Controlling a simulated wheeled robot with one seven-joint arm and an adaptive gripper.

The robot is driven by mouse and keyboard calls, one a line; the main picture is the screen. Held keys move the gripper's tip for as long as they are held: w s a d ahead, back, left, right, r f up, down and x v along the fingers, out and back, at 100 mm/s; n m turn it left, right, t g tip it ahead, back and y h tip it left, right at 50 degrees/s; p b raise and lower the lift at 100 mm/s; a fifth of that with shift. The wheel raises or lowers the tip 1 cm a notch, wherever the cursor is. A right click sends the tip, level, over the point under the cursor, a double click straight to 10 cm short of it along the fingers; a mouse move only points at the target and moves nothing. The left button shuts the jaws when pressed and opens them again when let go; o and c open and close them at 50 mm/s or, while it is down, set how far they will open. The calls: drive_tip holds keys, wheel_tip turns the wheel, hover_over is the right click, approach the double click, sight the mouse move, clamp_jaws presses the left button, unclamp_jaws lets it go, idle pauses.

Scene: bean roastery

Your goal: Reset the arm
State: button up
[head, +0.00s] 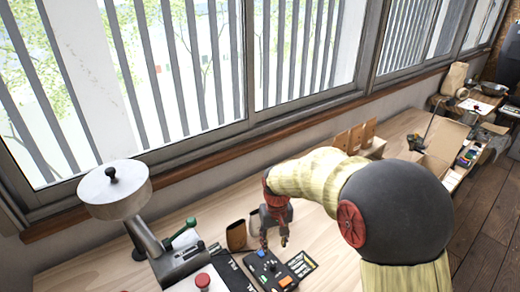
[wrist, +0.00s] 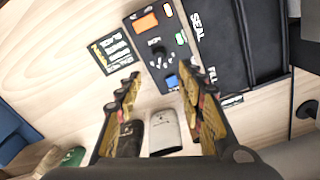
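My arm, in a cream sleeve with a large dark joint, reaches over the pale wooden counter in the head view. My gripper (head: 275,242) is low above the counter, close to a black control panel (head: 270,268). In the wrist view my gripper (wrist: 157,84) has its two yellow-padded fingers spread apart, with nothing held between them. The panel (wrist: 158,48) with an orange and a blue button lies just beyond the fingertips. A pale pouch (wrist: 165,130) and a dark pouch (wrist: 131,138) show between the fingers, nearer the palm; I cannot tell how far below they are.
Cardboard boxes (head: 445,145) sit to the right on the counter. Barred windows line the back.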

drive_tip(key=s+d+r+t+b, duration=0.1)
drive_tip(key=s+d+r+t, duration=0.1)
drive_tip(key=s+r, duration=0.3)
drive_tip(key=s+d+r+m+t+b, duration=0.1)
drive_tip(key=s+d+r, duration=0.4)
drive_tip(key=s, duration=0.7)
drive_tip(key=s+d+r+m+t+b, duration=0.1)
drive_tip(key=s+d+r+t+b, duration=0.1)
drive_tip(key=s+d+r, duration=0.2)
drive_tip(key=shift+s+r+t, duration=0.3)
drive_tip(key=shift+s+r, duration=0.75)
drive_tip(key=shift+s, duration=1.25)
